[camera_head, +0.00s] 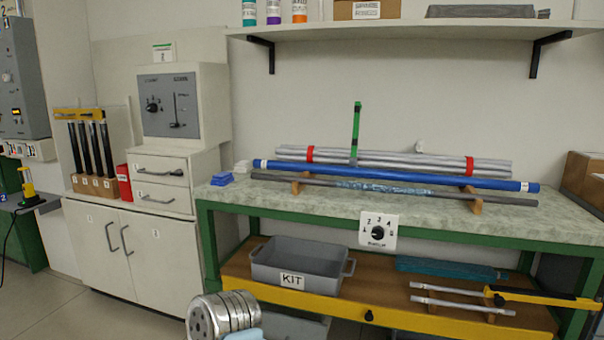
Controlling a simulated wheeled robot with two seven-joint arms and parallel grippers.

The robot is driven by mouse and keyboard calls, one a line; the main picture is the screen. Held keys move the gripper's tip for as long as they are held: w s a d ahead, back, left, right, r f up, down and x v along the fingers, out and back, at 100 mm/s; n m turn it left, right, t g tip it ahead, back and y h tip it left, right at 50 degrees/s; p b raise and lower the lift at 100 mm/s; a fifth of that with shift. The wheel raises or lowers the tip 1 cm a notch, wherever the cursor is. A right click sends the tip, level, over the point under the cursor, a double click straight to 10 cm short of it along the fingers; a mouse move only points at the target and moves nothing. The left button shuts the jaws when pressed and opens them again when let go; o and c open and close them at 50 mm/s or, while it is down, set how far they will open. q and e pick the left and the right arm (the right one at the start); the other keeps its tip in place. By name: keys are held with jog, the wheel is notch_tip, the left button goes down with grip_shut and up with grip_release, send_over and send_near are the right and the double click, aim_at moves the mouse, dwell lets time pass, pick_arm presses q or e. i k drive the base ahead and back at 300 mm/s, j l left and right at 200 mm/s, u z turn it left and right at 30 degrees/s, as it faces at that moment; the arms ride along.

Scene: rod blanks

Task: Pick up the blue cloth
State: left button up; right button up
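The blue cloth (221,179) is a small folded stack lying flat at the left end of the workbench top (330,212), near its front edge. It is fully visible and nothing touches it from above. A folded white cloth (243,166) lies just behind it to the right. Neither of my grippers shows in the head view, so I cannot see where they are relative to the cloth or whether they are open.
A long blue tube (390,174) and a dark rod (300,180) on wooden supports lie right of the cloth. Silver rods (390,160) are bundled behind. A red box (123,182) stands left on the cabinet. A grey KIT bin (300,262) sits below.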

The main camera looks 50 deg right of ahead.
aim_at(221, 179)
jog(key=z, duration=1.4)
